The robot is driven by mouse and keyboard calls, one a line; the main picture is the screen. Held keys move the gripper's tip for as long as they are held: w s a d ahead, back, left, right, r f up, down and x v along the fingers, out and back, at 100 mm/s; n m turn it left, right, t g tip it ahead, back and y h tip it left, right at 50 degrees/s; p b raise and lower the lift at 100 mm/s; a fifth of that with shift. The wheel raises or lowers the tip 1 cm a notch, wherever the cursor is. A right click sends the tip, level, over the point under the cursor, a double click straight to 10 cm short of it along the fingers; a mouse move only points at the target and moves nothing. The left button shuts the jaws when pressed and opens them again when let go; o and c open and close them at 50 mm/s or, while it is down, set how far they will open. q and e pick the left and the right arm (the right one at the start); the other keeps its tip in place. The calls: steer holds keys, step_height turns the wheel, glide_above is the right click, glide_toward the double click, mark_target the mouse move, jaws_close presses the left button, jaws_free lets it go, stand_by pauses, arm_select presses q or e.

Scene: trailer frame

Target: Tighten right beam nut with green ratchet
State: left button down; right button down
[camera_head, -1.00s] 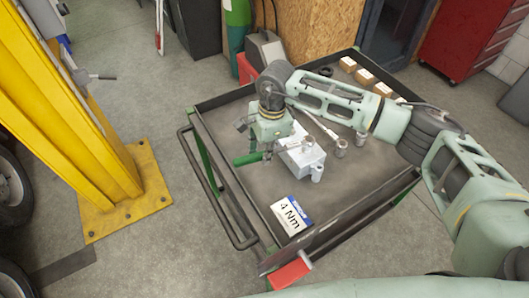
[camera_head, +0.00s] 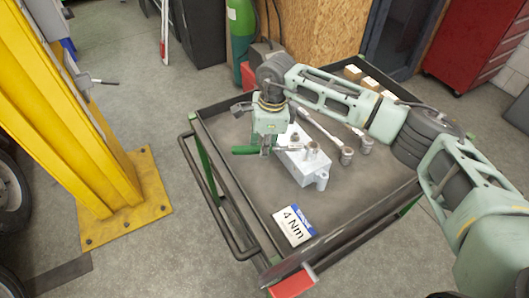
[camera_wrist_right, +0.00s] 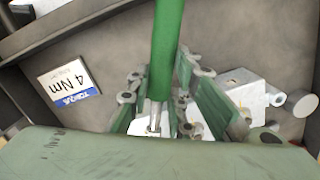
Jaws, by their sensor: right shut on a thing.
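The green ratchet (camera_head: 245,150) is held in my right gripper (camera_head: 266,150), which points down above the cart's left part, left of the grey metal block. In the right wrist view the ratchet's green handle (camera_wrist_right: 168,45) stretches up the picture from between the fingers of the gripper (camera_wrist_right: 160,110). Its metal part shows between the fingers. The far end of the ratchet is hidden by the gripper in the head view. I cannot make out the right beam nut in these frames. My left gripper is not in view.
The dark cart tray (camera_head: 355,200) has raised edges. On it are the grey block (camera_head: 312,172), metal sockets (camera_head: 346,156), a 4 Nm card (camera_head: 293,226) and small boxes (camera_head: 368,84). A yellow post (camera_head: 75,110) stands left, with open floor between.

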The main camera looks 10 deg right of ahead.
steer(key=shift+w, duration=0.1)
steer(key=shift+w+d+m+b, duration=0.25)
steer(key=shift+w+m+b, duration=0.45)
steer(key=shift+w+m, duration=0.3)
steer(key=shift+w+d+m+b, duration=0.2)
steer(key=shift+w+m+b, duration=0.15)
steer(key=shift+w+m, duration=0.15)
steer(key=shift+w+d+m+b, duration=0.15)
steer(key=shift+w+m+b, duration=0.15)
steer(key=shift+w+m, duration=0.15)
steer(key=shift+w, duration=0.15)
